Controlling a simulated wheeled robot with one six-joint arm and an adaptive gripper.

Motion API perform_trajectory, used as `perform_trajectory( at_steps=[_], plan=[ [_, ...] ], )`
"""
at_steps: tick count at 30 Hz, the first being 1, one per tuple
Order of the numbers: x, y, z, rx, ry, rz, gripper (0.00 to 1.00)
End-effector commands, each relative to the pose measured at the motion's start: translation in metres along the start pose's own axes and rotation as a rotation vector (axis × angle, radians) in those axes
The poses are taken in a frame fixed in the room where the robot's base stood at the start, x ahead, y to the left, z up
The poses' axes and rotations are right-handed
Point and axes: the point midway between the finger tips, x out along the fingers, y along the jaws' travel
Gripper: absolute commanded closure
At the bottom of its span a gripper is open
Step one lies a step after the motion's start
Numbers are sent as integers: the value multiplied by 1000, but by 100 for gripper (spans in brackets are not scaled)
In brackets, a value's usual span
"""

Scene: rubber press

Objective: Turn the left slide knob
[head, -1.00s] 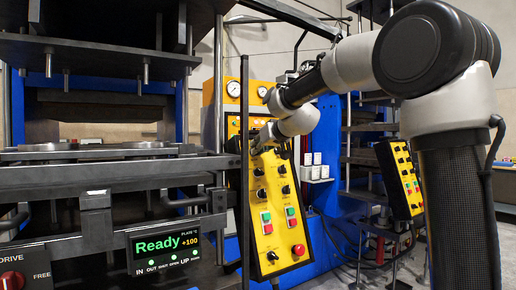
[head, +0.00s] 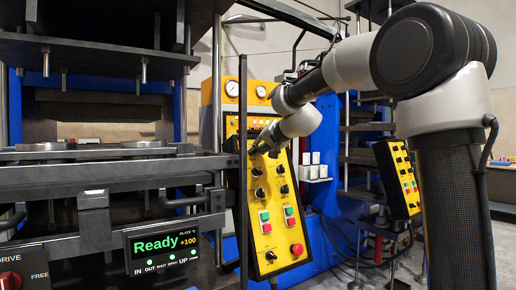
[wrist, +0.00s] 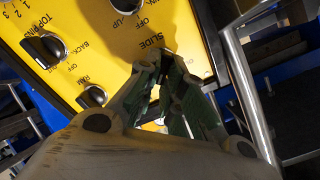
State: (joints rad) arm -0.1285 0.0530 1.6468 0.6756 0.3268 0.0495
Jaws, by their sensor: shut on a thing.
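The yellow control panel (head: 281,225) stands upright at the centre of the head view, with black knobs and coloured buttons. My gripper (head: 254,151) is at its upper left part and hides the knob there. In the wrist view my gripper's fingertips (wrist: 165,66) are shut on a small dark knob (wrist: 166,52) just below the word SLIDE; I take it as the left slide knob. The fingers cover most of the knob, so its pointing direction cannot be told. My arm reaches in from the right.
Close by in the wrist view are a black knob (wrist: 44,48) and another knob (wrist: 92,97). A dark vertical post (head: 243,190) stands at the panel's left edge. The press display (head: 164,245) reads Ready, +100. A second yellow panel (head: 404,182) hangs at right.

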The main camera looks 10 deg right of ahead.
Motion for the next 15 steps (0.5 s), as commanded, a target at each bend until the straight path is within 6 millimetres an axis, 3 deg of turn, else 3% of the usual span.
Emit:
perform_trajectory(
  at_steps=[15],
  plan=[
    [2, 2, 3, 35, -8, 1, 100]
  ],
)
